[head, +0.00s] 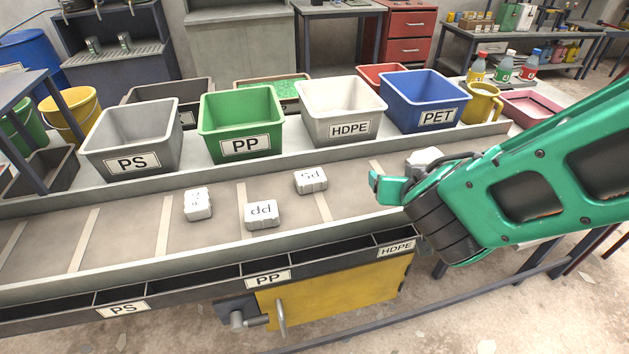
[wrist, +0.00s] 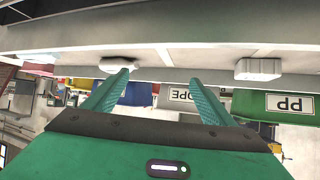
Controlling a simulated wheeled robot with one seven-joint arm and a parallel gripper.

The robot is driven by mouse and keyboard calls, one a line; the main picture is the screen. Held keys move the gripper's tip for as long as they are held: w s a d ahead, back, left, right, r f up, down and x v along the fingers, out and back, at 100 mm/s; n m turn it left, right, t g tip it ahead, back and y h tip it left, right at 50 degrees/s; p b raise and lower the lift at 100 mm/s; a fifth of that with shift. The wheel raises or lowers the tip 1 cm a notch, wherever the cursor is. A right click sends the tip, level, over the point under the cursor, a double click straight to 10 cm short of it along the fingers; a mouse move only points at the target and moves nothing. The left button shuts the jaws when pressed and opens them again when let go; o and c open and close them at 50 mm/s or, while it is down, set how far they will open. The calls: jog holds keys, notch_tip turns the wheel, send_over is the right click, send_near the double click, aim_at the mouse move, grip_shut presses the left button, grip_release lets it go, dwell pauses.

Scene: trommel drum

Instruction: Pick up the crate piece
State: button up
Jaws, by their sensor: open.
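Several pale grey block pieces lie on the belt. One (head: 198,204) is at the left, one marked PP (head: 262,214) is in the middle, and one marked PS (head: 311,180) is farther back. Another grey piece (head: 424,158) lies behind my gripper (head: 388,187), partly hidden by it. I cannot tell which one is the crate piece. My gripper is open and empty above the belt's right part. In the wrist view, one pale piece (wrist: 119,64) shows by the left fingertip of my gripper (wrist: 158,77); another (wrist: 258,69) is apart to the right.
Labelled bins stand behind the belt: grey PS (head: 133,140), green PP (head: 241,123), white HDPE (head: 341,109) and blue PET (head: 425,101). A yellow jug (head: 482,103) stands right of them. A divided trough (head: 190,283) runs along the front. The belt's left end is clear.

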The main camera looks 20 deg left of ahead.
aim_at(313, 181)
jog(key=s+a+n+y, duration=0.1)
jog(key=s+a, duration=0.1)
jog(key=a, duration=0.3)
jog(key=s+a+f+n+y, duration=0.1)
jog(key=s+a+n+y, duration=0.1)
jog(key=s+a, duration=0.1)
jog(key=s+a+n+y, duration=0.1)
jog(key=s+a, duration=0.1)
jog(key=a, duration=0.4)
jog(key=shift+s+a+f+y, duration=0.2)
jog(key=shift+s+a+y, duration=0.05)
jog(key=shift+a+y, duration=0.1)
jog(key=x, duration=0.4)
jog(key=shift+w+a+f, duration=0.1)
jog(key=shift+w+a, duration=0.05)
jog(key=shift+a, duration=0.05)
jog(key=shift+x, duration=3.05)
jog(key=c, duration=1.2)
